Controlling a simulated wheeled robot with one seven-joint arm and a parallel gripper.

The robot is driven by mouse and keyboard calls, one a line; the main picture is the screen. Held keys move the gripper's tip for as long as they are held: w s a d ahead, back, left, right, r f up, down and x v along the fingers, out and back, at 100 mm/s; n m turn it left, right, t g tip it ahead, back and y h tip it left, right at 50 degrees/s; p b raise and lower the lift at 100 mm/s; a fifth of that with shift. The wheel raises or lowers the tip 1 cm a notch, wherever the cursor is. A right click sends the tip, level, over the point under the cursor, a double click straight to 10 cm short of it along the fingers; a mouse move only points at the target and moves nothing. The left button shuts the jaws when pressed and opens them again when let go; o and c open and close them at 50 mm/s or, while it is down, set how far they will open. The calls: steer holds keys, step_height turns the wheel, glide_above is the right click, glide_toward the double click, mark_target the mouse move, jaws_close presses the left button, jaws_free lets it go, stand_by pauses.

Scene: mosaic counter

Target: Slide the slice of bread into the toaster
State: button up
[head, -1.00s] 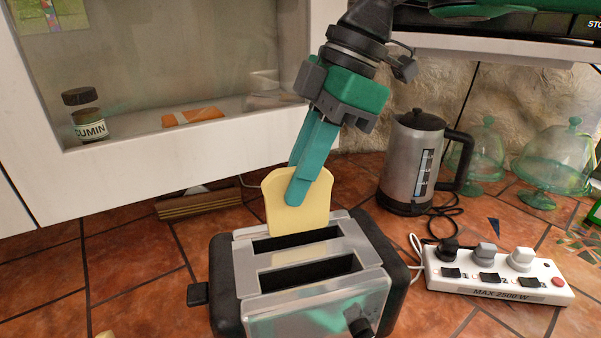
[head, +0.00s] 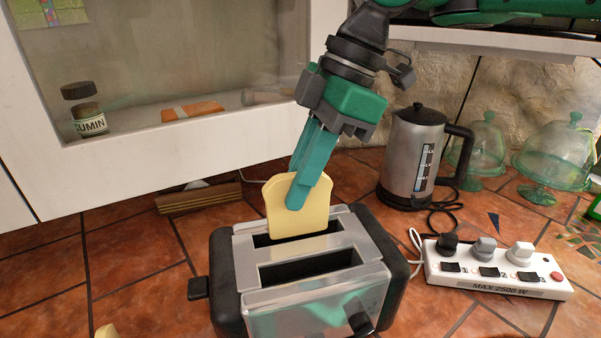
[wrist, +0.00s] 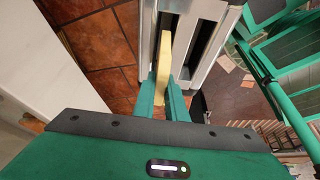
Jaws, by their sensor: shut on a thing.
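The slice of bread (head: 285,218) is pale yellow and upright. My gripper (head: 300,198) is shut on its upper part, with the green fingers slanting down onto it. The toaster (head: 300,285) is silver with black ends and two long slots. The bread's lower edge is at the far slot and seems to dip slightly into it; the near slot is empty. In the wrist view the bread (wrist: 163,68) shows edge-on between the fingers (wrist: 161,95), over the toaster (wrist: 195,45).
A kettle (head: 412,160) and a white power strip (head: 495,270) stand to the right, with glass domes (head: 548,160) behind. A white-framed cabinet (head: 180,150) with a cumin jar (head: 88,115) overhangs the back left.

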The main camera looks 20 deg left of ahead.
steer(key=shift+f, duration=0.25)
steer(key=shift+f, duration=0.3)
steer(key=shift+f, duration=0.9)
steer(key=o, duration=0.5)
stand_by(0.5)
steer(key=o, duration=0.5)
steer(key=shift+o, duration=0.2)
